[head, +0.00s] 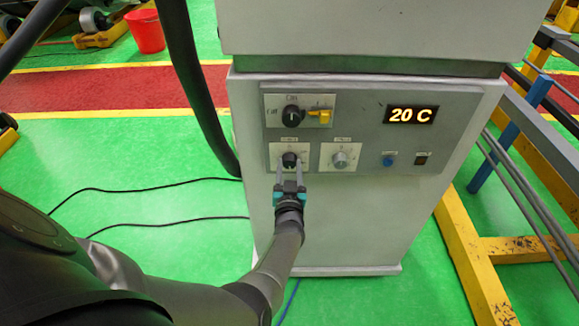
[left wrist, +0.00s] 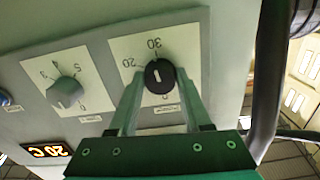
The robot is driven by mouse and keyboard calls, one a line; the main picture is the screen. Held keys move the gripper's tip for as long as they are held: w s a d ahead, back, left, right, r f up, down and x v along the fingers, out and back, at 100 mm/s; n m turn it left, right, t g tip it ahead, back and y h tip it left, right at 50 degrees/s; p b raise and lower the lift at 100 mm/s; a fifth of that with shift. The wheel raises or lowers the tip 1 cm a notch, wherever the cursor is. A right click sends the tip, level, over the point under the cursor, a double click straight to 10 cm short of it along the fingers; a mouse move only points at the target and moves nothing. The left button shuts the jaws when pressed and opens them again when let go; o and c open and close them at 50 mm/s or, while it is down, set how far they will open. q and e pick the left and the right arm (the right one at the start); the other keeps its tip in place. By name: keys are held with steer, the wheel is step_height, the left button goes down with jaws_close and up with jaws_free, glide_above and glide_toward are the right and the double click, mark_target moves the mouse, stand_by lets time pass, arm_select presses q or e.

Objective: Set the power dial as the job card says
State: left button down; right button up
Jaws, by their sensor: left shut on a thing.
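A black dial (head: 289,159) sits on a white plate at the lower left of the machine's control panel. In the left wrist view the black dial (left wrist: 158,73) has a white pointer line, with 20 and 30 readable around it. My left gripper (head: 290,165) reaches up from below and is shut on this dial, one finger on each side. A grey knob (head: 340,157) on its own white plate is just to the right, untouched. It also shows in the left wrist view (left wrist: 65,92) with a number scale. The small plate labels are unreadable. No job card and no right gripper are visible.
Above the dial are a black rotary switch (head: 292,116) and a yellow tag (head: 320,115). A lit display (head: 411,115) reads 20 C. A blue button (head: 388,161) and a small dark switch (head: 422,160) sit at right. A yellow-and-blue frame (head: 465,240) stands right of the cabinet.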

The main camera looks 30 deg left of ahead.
arm_select(q)
steer(key=shift+m, duration=0.7)
steer(key=shift+c, duration=1.7)
jaws_free()
